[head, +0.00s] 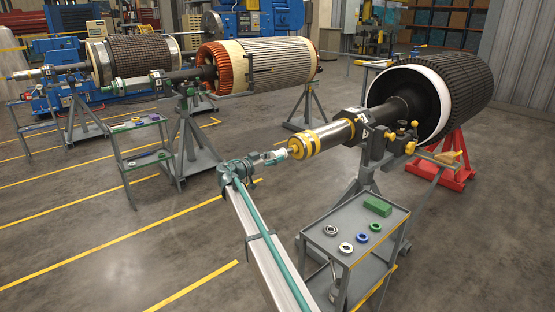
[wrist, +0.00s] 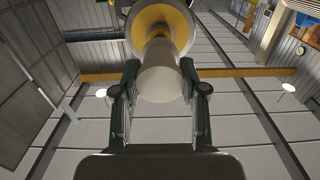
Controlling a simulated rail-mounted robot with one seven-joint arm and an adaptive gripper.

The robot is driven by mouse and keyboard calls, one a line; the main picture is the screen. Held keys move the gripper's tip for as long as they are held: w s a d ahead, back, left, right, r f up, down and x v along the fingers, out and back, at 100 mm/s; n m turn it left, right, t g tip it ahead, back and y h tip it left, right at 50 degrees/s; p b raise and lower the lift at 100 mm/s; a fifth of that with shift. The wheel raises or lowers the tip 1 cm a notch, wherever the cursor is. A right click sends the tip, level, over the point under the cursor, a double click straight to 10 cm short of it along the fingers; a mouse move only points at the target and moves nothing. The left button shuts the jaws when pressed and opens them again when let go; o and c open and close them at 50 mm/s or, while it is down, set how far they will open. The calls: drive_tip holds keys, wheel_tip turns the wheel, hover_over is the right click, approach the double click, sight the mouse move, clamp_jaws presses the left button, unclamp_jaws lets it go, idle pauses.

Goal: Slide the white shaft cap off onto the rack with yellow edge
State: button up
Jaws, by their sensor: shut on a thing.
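The white shaft cap (head: 281,155) sits in line with the yellow-banded end of the near rotor's shaft (head: 325,138). In the wrist view the cap (wrist: 160,82) is a pale cylinder, with the yellow shaft end (wrist: 153,24) just beyond it. My gripper (head: 273,157) is shut on the cap, with a dark green finger on each side of it in the wrist view (wrist: 160,72). I cannot tell whether the cap still touches the shaft. The grey rack (head: 340,252) stands below and right of the gripper; yellow shows along its lower shelf edge.
The rack's top holds a green block (head: 377,206) and several small rings, with free room between them. A grey stand (head: 362,180) supports the near shaft. Another rack (head: 140,128) stands at left beside further rotors. Open floor lies left of my arm.

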sight(273, 157)
drive_tip(key=b+v, duration=0.2)
drive_tip(key=v, duration=0.2)
drive_tip(key=shift+s+a, duration=0.2)
idle(0.3)
drive_tip(key=shift+r, duration=0.1)
